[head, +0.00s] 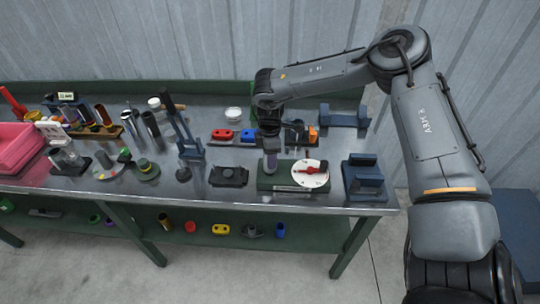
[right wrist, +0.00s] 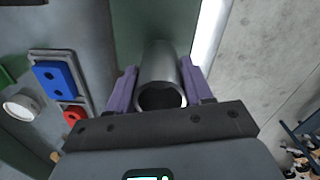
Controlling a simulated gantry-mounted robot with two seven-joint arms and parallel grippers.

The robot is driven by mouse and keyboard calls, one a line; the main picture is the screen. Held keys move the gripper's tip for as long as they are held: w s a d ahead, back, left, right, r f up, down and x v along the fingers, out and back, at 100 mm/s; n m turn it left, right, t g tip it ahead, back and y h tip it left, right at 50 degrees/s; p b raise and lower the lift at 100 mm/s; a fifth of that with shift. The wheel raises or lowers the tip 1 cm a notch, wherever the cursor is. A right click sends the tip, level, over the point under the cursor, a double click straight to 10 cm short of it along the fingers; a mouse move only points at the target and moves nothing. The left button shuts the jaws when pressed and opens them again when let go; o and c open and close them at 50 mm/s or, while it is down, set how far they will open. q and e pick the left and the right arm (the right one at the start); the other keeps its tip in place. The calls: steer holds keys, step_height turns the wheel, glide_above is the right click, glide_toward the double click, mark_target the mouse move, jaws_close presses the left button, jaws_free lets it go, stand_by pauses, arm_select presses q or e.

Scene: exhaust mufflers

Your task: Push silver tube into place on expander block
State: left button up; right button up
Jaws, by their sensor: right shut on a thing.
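My right gripper (head: 270,158) points straight down over the front right of the workbench. In the right wrist view, the purple fingers of the gripper (right wrist: 160,90) are shut on the silver tube (right wrist: 160,64), one on each side. The tube's open near end faces the camera, and its far end reaches toward a green surface (right wrist: 142,22). In the head view the tube is mostly hidden by the gripper. A long green block (head: 265,184), which seems to be the expander block, lies under it. I cannot tell whether the tube touches or sits on it. My left gripper is out of view.
A white dial (head: 312,181) with a red part lies at the block's right end. A blue stand (head: 364,181) is to the right, a dark plate (head: 228,177) to the left. Red and blue pieces (head: 246,136) lie behind. More tubes (head: 150,126) stand farther left.

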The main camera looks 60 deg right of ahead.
steer(key=shift+f+b, duration=0.9)
steer(key=shift+f, duration=0.1)
steer(key=o, duration=1)
steer(key=shift+o, duration=0.2)
steer(key=shift+r, duration=0.1)
